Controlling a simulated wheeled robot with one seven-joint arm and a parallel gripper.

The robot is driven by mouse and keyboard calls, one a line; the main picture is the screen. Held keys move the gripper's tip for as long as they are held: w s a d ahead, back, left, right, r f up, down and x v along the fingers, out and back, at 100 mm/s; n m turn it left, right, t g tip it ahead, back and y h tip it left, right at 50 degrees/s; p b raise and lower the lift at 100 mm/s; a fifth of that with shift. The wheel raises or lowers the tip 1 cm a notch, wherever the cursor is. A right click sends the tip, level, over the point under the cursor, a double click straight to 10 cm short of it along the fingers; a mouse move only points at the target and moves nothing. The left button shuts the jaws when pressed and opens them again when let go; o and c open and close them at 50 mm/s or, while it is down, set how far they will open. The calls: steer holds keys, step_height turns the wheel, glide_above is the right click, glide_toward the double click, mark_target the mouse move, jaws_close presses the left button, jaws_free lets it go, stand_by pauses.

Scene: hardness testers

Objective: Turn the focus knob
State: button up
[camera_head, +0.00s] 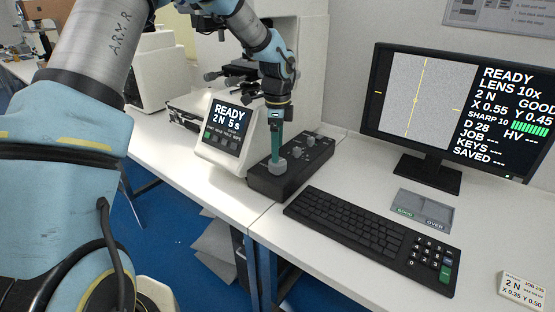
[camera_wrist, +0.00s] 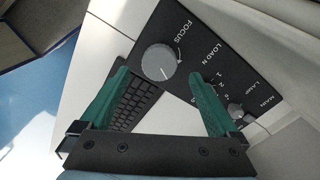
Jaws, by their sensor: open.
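The focus knob (camera_wrist: 157,62) is a round grey dial with a white pointer line, on a black control box (camera_head: 258,183) labelled FOCUS, LOAD N, LAMP and MAIN. In the head view the grey knob (camera_head: 277,166) sits at the near end of the box, just below my gripper (camera_head: 277,155). In the wrist view my gripper (camera_wrist: 160,80) has its two green fingers spread apart. The knob shows between and beyond the fingertips, with no finger seen touching it. From the head view I cannot tell the exact gap between fingertips and knob.
A tester with a READY 2 N 5 s screen (camera_head: 227,128) stands left of the box. A keyboard (camera_head: 365,230) lies close on the right. A monitor (camera_head: 440,105) reads SHARP 10. A grey tray (camera_head: 423,208) and a job card (camera_head: 522,291) lie further right.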

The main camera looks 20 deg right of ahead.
step_height(320, 180, up, 6)
steer(key=b, duration=0.1)
steer(key=shift+r, duration=0.15)
